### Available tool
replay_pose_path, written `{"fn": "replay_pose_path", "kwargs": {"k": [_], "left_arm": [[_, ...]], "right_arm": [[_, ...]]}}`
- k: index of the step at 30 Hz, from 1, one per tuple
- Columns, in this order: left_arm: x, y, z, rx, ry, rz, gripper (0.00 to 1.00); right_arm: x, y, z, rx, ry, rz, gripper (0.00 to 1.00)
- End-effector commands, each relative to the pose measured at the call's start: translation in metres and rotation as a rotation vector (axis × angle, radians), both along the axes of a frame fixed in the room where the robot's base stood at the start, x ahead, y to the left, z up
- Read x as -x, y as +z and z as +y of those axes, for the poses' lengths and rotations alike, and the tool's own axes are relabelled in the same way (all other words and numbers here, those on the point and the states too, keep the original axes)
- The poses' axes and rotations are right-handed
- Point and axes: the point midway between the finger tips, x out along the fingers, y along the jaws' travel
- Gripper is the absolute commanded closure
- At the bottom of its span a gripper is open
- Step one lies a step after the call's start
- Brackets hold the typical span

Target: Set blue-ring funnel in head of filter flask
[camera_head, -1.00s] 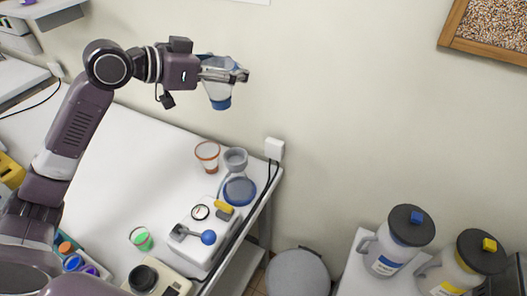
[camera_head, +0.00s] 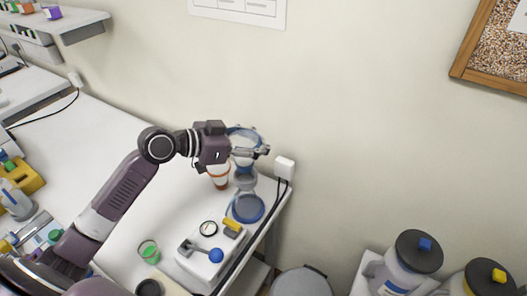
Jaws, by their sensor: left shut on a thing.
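The blue-ring funnel (camera_head: 243,134) is clear with a blue rim and a blue lower end. My left gripper (camera_head: 262,151) is shut on it from the left and holds it about upright, partly hiding its middle. The filter flask (camera_head: 247,208) stands below on the white table near its right corner, with blue in its round body. Its grey head (camera_head: 244,179) is directly under the funnel in the picture. The funnel's lower end overlaps or nearly meets the head; I cannot tell whether they touch. My right gripper is not in view.
An orange-ring cup (camera_head: 219,180) stands close to the left of the flask head. In front of the flask is a white device (camera_head: 203,262) with a blue knob. A green cup (camera_head: 149,252) is further left. A white wall box (camera_head: 285,168) with cables is to the right.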

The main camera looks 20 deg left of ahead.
Motion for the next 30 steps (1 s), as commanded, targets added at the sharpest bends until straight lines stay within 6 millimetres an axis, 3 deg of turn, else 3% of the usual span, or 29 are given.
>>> {"fn": "replay_pose_path", "kwargs": {"k": [10,23,24,30], "left_arm": [[0.000,-0.042,0.000,0.003,0.000,0.003,0.88],[0.000,-0.051,0.000,-0.001,0.000,-0.001,0.88],[0.000,-0.050,0.000,0.000,0.000,0.000,0.61],[0.000,-0.049,0.000,-0.001,0.000,0.001,0.39]], "right_arm": [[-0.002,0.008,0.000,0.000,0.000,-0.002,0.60],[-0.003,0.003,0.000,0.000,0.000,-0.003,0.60],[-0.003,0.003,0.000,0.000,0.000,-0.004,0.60],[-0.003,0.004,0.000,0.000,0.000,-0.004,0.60]]}}
